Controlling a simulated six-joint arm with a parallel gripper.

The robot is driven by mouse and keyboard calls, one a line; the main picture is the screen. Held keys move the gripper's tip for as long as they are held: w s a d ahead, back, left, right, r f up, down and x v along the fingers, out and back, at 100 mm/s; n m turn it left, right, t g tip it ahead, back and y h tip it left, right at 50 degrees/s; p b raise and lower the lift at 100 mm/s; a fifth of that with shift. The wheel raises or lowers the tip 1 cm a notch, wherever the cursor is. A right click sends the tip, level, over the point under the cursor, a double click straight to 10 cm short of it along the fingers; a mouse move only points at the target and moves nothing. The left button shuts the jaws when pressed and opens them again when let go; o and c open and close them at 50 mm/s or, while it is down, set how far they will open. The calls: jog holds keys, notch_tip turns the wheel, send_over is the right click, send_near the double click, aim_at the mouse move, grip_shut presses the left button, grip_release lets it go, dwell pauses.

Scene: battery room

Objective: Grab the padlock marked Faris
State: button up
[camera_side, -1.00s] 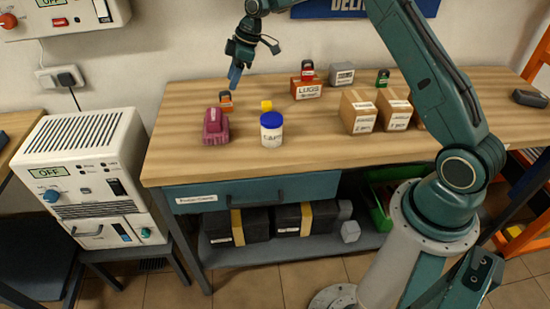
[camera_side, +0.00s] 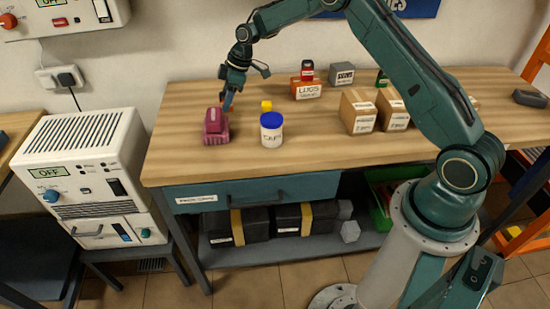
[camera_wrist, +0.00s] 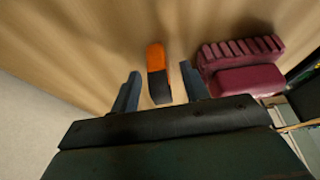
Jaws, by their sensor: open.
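A small orange padlock (camera_wrist: 156,58) with a dark part shows in the wrist view, between the two blue-grey fingers of my gripper (camera_wrist: 160,71). The fingers are apart, with bare wood visible on both sides of the padlock. In the side view my gripper (camera_side: 228,102) is down at the tabletop and mostly hides this padlock. A red padlock (camera_side: 307,70) is at the LUGS box, and a green padlock (camera_side: 382,77) is at the back right. I cannot read a name on any padlock.
A maroon ribbed object (camera_side: 215,129) sits close beside my gripper. A yellow block (camera_side: 266,106) and a blue-lidded jar (camera_side: 271,131) stand to the right. The LUGS box (camera_side: 307,90), a grey box (camera_side: 342,73) and cardboard boxes (camera_side: 358,111) are farther right.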

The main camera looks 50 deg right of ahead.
jog(key=shift+w+a+f, duration=0.1)
jog(key=shift+a+f, duration=0.1)
jog(key=shift+f, duration=0.25)
jog(key=shift+c, duration=0.4)
grip_shut()
